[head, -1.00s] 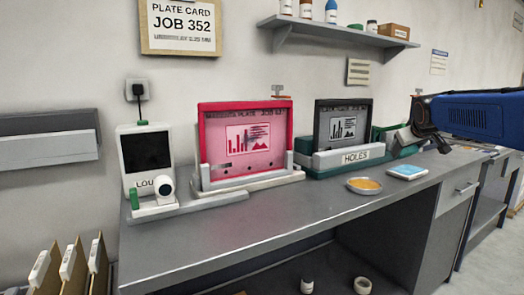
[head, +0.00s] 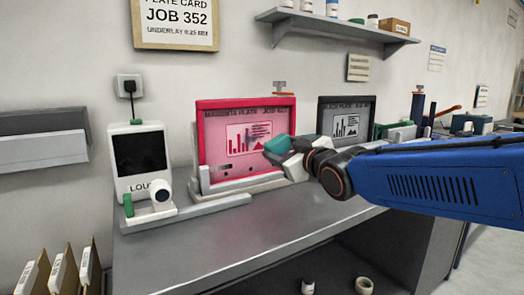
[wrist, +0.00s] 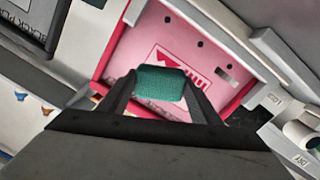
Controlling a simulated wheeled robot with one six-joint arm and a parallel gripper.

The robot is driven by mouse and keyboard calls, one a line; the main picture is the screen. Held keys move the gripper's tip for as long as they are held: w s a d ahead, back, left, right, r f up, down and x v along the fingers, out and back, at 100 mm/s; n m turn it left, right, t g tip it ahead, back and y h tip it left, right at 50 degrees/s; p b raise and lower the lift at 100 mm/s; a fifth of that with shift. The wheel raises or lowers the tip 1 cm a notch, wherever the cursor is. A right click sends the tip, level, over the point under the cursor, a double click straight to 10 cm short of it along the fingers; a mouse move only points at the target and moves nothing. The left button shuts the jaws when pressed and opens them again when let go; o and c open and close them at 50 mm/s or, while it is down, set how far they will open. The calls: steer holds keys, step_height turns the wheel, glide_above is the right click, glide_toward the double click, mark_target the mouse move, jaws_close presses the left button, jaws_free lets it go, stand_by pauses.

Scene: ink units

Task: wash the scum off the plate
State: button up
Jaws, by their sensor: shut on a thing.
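The magenta plate (head: 222,147) stands upright in a red frame on the bench. It carries a printed chart, and small dark marks show near its lower left. It also fills the upper middle of the wrist view (wrist: 150,45). My gripper (head: 284,152) is shut on a green pad (head: 278,144), in front of the plate's lower right side. In the wrist view the pad (wrist: 160,83) sits between the two fingers and covers part of the plate. I cannot tell whether the pad touches the plate.
The black plate (head: 346,117) stands to the right, its lower part behind my arm. The loupe stand (head: 139,160) is at the left. A shelf (head: 335,32) with bottles hangs above. The front left of the bench (head: 200,240) is clear.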

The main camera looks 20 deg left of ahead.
mark_target(261, 140)
steer(key=s+a+n+g+y, duration=0.1)
steer(key=s+a+y, duration=0.1)
steer(key=s+a, duration=0.2)
steer(key=shift+x, duration=2.75)
steer(key=shift+x, duration=1)
steer(key=shift+w+d, duration=0.1)
steer(key=shift+w, duration=0.05)
steer(key=shift+w+d, duration=1.4)
steer(key=shift+w, duration=0.3)
steer(key=shift+w+d, duration=1.4)
steer(key=shift+w, duration=0.3)
steer(key=shift+s+a, duration=1)
steer(key=shift+s, duration=0.2)
